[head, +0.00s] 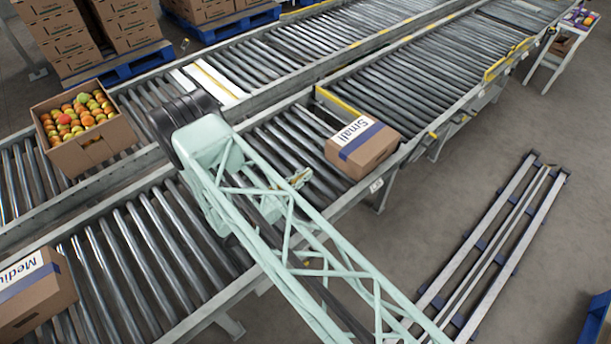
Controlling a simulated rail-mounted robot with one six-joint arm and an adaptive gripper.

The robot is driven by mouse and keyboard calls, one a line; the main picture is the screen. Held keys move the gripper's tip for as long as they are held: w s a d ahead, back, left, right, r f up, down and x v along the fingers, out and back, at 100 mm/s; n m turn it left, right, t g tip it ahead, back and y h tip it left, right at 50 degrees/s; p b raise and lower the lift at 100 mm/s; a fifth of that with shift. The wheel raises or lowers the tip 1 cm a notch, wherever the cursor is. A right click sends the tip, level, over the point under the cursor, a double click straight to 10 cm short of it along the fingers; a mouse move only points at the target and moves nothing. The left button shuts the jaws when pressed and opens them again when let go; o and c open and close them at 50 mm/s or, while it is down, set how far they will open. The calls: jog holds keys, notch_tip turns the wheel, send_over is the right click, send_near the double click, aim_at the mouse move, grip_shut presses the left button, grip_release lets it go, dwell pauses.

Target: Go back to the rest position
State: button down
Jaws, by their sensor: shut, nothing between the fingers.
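My arm (260,200), a pale green lattice with a black joint at its upper end, reaches from the lower right across the roller conveyors in the head view. A small metallic and yellowish part, which looks like my gripper (299,179), shows at the right side of the lattice, above the rollers. It is small and partly hidden by the arm. It looks shut and empty, to the left of the box labelled Small (362,148) and apart from it in the picture.
A box labelled Medium (40,300) sits at lower left. Stacked cartons (130,25) stand on blue pallets behind. Floor rails (490,245) lie at right. The rollers beyond the Small box are clear.

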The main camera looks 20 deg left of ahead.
dwell(0.4)
jog(key=w+d+r+m+g+h, duration=0.2)
jog(key=d+r+m+g, duration=0.2)
jog(key=d+r, duration=0.5)
jog(key=w+d+r+m+g+h, duration=0.2)
jog(key=w+d+r+m+g, duration=0.15)
jog(key=d+r, duration=0.55)
jog(key=s+d+r+m+g+y, duration=0.1)
jog(key=s+d+r+m+g, duration=0.25)
jog(key=d+r, duration=0.55)
jog(key=s+d+r+m+g+y, duration=0.1)
jog(key=s+d+r+m+g, duration=0.35)
jog(key=r, duration=0.65)
jog(key=s+d+r+m+y, duration=0.6)
jog(key=s+d+r+m, duration=0.2)
jog(key=s+d+r, duration=0.55)
jog(key=s+r+m+t+y, duration=0.2)
jog(key=s+r+m, duration=0.1)
jog(key=s, duration=0.8)
jog(key=s+r+m+t+y, duration=0.1)
jog(key=s+r+m+y, duration=0.1)
jog(key=s, duration=1)
jog(key=shift+s+a+r+m+t+y, duration=0.2)
jog(key=shift+r+m+t+y, duration=0.2)
jog(key=shift+m, duration=0.45)
jog(key=shift+r, duration=0.1)
